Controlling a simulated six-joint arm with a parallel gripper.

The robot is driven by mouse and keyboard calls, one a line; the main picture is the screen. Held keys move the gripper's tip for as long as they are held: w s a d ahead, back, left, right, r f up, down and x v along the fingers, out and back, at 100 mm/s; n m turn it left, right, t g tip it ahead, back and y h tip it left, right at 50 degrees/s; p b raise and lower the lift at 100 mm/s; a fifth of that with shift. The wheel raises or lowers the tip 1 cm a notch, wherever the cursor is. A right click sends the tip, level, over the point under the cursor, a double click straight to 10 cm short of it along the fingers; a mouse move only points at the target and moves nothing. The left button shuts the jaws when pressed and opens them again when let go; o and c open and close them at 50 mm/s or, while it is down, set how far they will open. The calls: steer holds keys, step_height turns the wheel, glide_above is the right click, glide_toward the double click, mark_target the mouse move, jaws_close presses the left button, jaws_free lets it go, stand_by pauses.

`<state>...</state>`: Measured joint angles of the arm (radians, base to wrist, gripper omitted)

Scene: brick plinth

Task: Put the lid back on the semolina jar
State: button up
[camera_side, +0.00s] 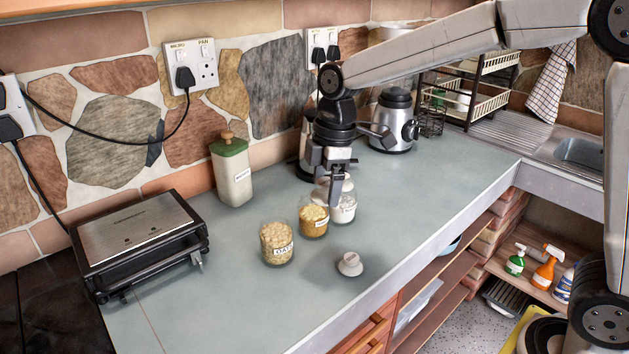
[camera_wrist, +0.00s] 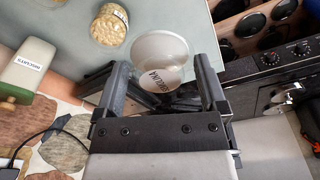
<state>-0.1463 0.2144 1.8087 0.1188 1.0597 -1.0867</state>
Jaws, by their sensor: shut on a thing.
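The semolina jar (camera_side: 345,208), pale with a white label, stands behind the other jars in the side view. In the wrist view the semolina jar (camera_wrist: 159,76) shows its label and pale round top between my fingers. My gripper (camera_side: 334,197) points down and is shut on its upper part; it also shows in the wrist view (camera_wrist: 161,70). The side view hides part of the grip behind a finger. A white lid (camera_side: 350,264) with a small knob lies on the counter, nearer the front edge, apart from my gripper.
An oats jar (camera_side: 278,244) and a jar of yellow grains (camera_side: 314,221) stand close by on the left. A biscuits container (camera_side: 232,174) stands by the wall, with a grill (camera_side: 137,232) farther left. The counter (camera_side: 420,205) is clear to the right.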

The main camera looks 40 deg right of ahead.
steer(key=shift+w, duration=0.1)
stand_by(0.3)
steer(key=shift+w+d, duration=0.15)
steer(key=shift+w, duration=0.25)
steer(key=w+d+f+n, duration=0.1)
steer(key=w+d+f, duration=0.1)
steer(key=w+d, duration=0.3)
steer(key=w+d+f+n, duration=0.1)
steer(key=w+d+f, duration=0.2)
steer(key=w, duration=0.6)
steer(key=shift+w+d+f, duration=0.15)
steer(key=shift+w+d, duration=0.05)
steer(key=shift+d, duration=0.9)
steer(key=shift+f, duration=0.2)
steer(key=shift+f, duration=2.95)
steer(key=shift+f, duration=0.2)
steer(key=o, duration=0.9)
